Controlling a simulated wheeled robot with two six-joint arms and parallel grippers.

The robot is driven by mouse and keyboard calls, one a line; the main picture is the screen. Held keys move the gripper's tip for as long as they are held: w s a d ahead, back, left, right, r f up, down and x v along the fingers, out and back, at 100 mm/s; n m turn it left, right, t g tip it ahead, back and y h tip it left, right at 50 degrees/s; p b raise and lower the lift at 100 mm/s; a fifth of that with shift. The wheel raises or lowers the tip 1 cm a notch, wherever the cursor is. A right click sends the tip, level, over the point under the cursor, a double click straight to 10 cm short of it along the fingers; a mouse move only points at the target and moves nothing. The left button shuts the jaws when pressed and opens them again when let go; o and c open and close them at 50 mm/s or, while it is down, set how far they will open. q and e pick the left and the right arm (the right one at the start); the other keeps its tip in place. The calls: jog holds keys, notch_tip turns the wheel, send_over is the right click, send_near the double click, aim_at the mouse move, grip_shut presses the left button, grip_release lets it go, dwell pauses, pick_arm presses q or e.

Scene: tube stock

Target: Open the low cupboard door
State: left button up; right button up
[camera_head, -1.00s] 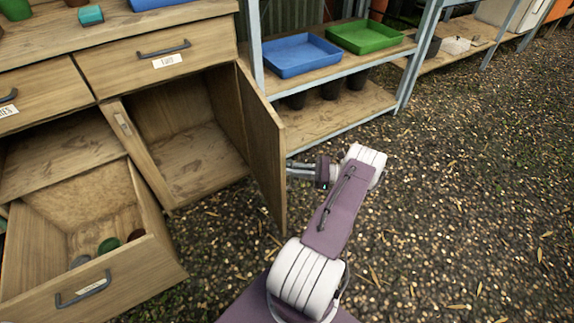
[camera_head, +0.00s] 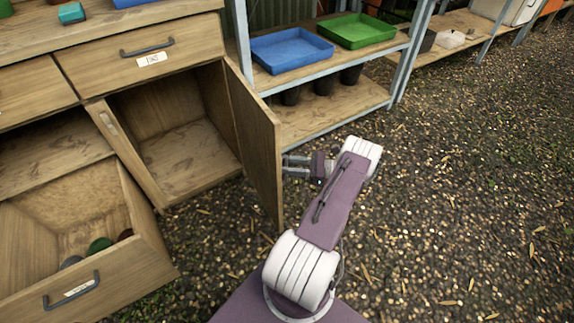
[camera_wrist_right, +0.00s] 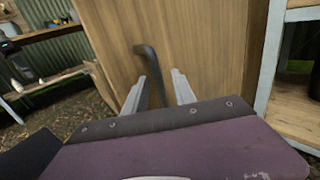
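The low cupboard door (camera_head: 254,140) is a wooden panel standing wide open on its right-hand hinge side, showing the cupboard's bare interior (camera_head: 185,150). My right gripper (camera_head: 287,166) is at the outer face of the door, with its fingertips partly hidden by the door's edge in the head view. In the right wrist view, the right gripper (camera_wrist_right: 160,86) has its fingers apart, with the dark door handle (camera_wrist_right: 151,72) between them, nearer the left finger. I cannot tell whether they touch. My left gripper is not in view.
A pulled-out lower drawer (camera_head: 120,270) with several small items stands left of the cupboard. A shut drawer (camera_head: 150,50) is above it. Shelving with a blue tray (camera_head: 291,50) and a green tray (camera_head: 356,30) stands behind the door. Gravel ground at right is clear.

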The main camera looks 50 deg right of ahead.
jog(key=v, duration=0.9)
jog(key=shift+s, duration=0.1)
dwell(0.4)
